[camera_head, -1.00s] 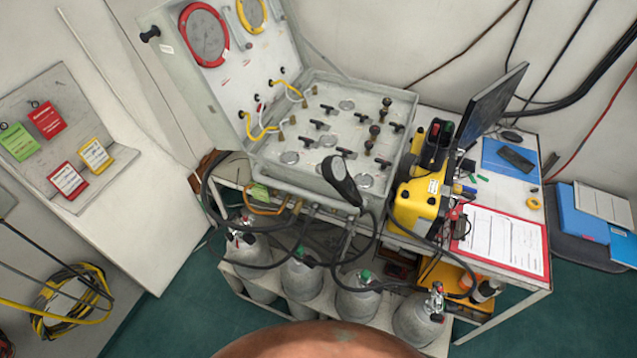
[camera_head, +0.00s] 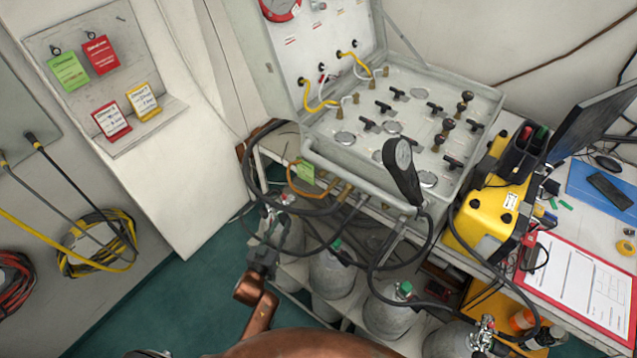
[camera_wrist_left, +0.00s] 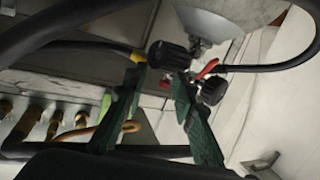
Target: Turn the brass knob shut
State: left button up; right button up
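Several knobs stand on the grey panel (camera_head: 345,160); a few are dark-topped with brassy bodies, such as one knob (camera_head: 465,98) at the right. I cannot tell which is the task's brass knob. My left gripper (camera_head: 266,250) is low in front of the panel, beside the leftmost gas cylinder (camera_head: 290,238). In the left wrist view its two green fingers (camera_wrist_left: 160,72) are spread with nothing gripped. A black valve knob (camera_wrist_left: 168,56) on a cylinder is just beyond the fingertips; contact is unclear. My right gripper is not in view.
Black hoses (camera_head: 262,140) loop around the cylinders and panel front. A handheld gauge (camera_head: 403,170) is at the panel's front edge. A yellow case (camera_head: 485,220) stands to its right. Brass hose fittings (camera_wrist_left: 55,122) show in the left wrist view. Green floor is open at lower left.

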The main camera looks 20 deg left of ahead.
pick_arm(q)
notch_tip(320, 180, up, 4)
jog(key=w+t, duration=0.1)
jog(key=m+t+h+b, duration=0.1)
jog(key=m+t+h, duration=0.25)
jog(key=h, duration=0.35)
send_near(320, 177)
jog(key=w, duration=0.1)
jog(key=shift+n+t, duration=0.25)
jog(key=shift+n, duration=0.1)
jog(key=b+x, duration=0.1)
jog(key=x, duration=0.6)
jog(key=shift+d, duration=0.2)
jog(key=shift+w+d+r, duration=0.1)
jog(key=shift+w+r, duration=0.1)
jog(key=shift+w, duration=0.2)
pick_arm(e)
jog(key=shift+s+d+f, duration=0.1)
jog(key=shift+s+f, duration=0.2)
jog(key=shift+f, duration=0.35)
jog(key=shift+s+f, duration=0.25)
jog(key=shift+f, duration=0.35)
pick_arm(q)
grip_shut()
